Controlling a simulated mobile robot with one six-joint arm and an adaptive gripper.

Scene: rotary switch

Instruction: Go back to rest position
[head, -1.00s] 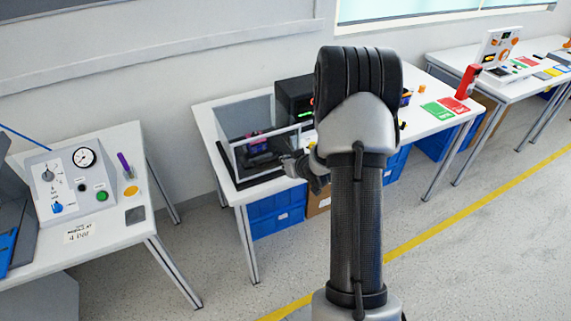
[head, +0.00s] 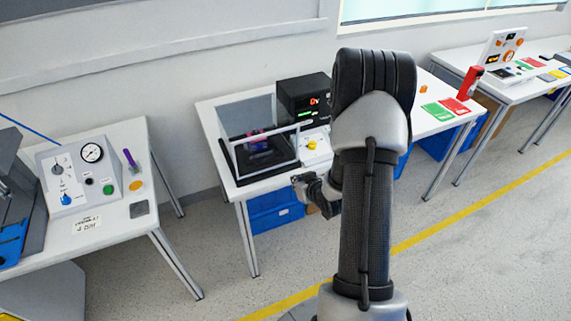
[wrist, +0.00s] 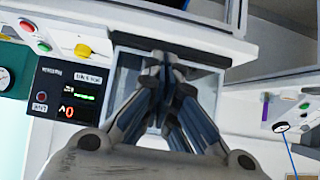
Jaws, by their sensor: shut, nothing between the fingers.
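My gripper (head: 303,186) is shut and empty in the head view. It hangs in front of the middle table's front edge, apart from the clear-walled box (head: 240,172). In the wrist view my gripper (wrist: 163,62) has its fingers drawn together, with the clear-walled box (wrist: 203,88) behind them. A grey control panel (head: 102,192) with a rotary switch (head: 58,168), a blue knob (head: 68,199) and a dial gauge stands on the left table, well away from my gripper.
A black display unit (head: 303,98) with red digits and a yellow button (head: 311,144) are on the middle table (head: 210,125). Blue bins (head: 270,212) stand under it. Another table with a red object (head: 470,82) is at the right. Floor in front is clear.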

